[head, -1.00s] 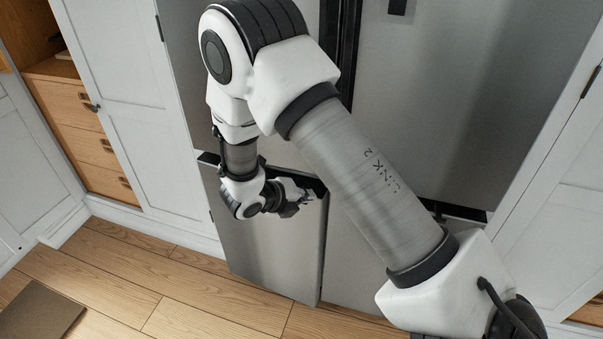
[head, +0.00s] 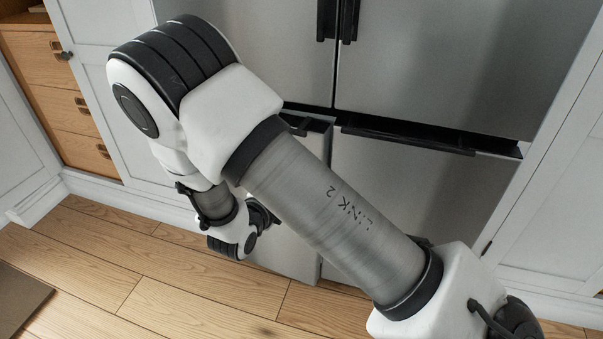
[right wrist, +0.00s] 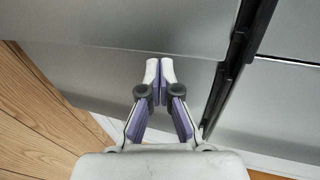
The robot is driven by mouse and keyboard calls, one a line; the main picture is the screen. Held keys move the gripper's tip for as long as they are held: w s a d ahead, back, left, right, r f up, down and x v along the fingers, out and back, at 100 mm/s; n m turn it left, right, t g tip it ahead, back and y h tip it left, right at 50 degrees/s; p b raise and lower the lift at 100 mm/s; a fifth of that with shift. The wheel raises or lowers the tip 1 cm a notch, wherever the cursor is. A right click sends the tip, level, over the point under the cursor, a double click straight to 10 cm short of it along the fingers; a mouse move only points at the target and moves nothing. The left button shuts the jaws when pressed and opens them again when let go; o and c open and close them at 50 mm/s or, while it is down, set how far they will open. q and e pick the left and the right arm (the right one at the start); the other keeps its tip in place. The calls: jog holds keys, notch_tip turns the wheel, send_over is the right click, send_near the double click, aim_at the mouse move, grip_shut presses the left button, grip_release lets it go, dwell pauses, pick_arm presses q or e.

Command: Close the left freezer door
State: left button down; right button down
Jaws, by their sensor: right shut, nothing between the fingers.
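The left freezer door (head: 296,262) is the steel lower-left panel of the fridge. Its right side edge and top show, and it stands slightly forward of the right freezer door (head: 420,190). My right arm covers much of it. My right gripper (right wrist: 159,72) is shut and empty in the right wrist view, its fingertips pointing at a steel panel (right wrist: 190,75); I cannot tell whether they touch it. In the head view the gripper is mostly hidden behind my wrist, in front of the left freezer door. My left gripper is not in view.
The upper fridge doors (head: 440,60) are shut, with dark handles (head: 348,20) at the middle. White cabinets (head: 110,90) flank the fridge. Wooden drawers (head: 75,115) are at the left. The wood floor (head: 190,290) in front is clear, with a mat (head: 15,300) at the far left.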

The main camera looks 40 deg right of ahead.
jog(key=r+b+x, duration=0.1)
jog(key=b+x, duration=0.1)
jog(key=x, duration=0.8)
jog(key=shift+d, duration=0.2)
jog(key=shift+d+r, duration=0.1)
jog(key=shift+r, duration=0.05)
jog(key=d, duration=0.1)
jog(key=w+d+p, duration=0.1)
jog(key=d, duration=0.1)
jog(key=w+d+p, duration=0.1)
jog(key=shift+d+r, duration=0.2)
jog(key=shift+d, duration=0.05)
